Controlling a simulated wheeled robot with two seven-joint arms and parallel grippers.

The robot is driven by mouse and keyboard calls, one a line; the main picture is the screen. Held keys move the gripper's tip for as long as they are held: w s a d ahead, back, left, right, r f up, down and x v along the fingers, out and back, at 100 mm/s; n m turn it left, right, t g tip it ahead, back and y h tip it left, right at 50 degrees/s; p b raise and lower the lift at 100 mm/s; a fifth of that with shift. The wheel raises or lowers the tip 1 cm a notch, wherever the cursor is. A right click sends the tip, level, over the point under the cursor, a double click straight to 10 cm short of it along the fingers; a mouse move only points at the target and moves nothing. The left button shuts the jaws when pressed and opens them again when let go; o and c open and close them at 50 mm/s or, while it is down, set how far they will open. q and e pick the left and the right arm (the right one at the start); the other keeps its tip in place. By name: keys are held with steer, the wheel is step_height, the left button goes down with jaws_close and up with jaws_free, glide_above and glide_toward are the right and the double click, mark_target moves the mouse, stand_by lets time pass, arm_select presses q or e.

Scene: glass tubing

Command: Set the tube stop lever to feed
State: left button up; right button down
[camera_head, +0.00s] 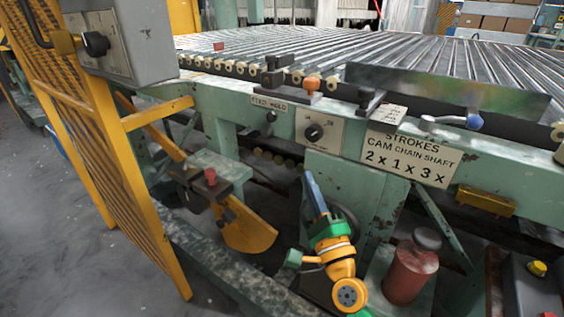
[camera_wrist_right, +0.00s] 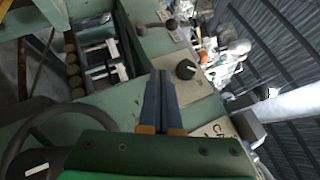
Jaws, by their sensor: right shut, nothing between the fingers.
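A light label plate reading FEED HOLD (camera_head: 270,103) is on the front of the green machine frame. A small black knob (camera_head: 271,117) sits just below it and may be the tube stop lever; which way it is set I cannot tell. In the right wrist view a dark lever-like part (camera_wrist_right: 141,29) shows near the top, beyond the fingertips. My right gripper (camera_head: 314,192) is below the frame rail, its blue fingers pointing up, shut and empty. Its fingers also show in the right wrist view (camera_wrist_right: 160,90), apart from the knob. My left gripper is not in view.
A rotary knob (camera_head: 313,132) on a cream panel is right of the label. An orange knob (camera_head: 312,83) stands on the rail above. A blue-tipped handle (camera_head: 473,122) is farther right. A red bottle (camera_head: 411,268) stands beside my right arm. A yellow guard (camera_head: 100,150) fills the left.

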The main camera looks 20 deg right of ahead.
glide_toward(269, 124)
steer(key=shift+m, duration=0.3)
steer(key=w+d, duration=0.1)
steer(key=w+d+r, duration=0.1)
steer(key=d, duration=0.1)
steer(key=w+d, duration=0.1)
steer(key=d, duration=0.1)
steer(key=shift+w+r+p, duration=0.1)
steer(key=shift+r+p, duration=0.15)
steer(key=shift+p, duration=0.15)
steer(key=shift+w+a+r+p, duration=0.4)
steer(key=shift+w+a+r, duration=0.3)
steer(key=shift+a, duration=0.25)
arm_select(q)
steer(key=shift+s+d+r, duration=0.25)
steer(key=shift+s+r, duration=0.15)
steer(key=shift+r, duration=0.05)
arm_select(e)
steer(key=shift+w+a+r, duration=0.2)
steer(key=shift+w+a, duration=0.1)
steer(key=shift+a, duration=0.1)
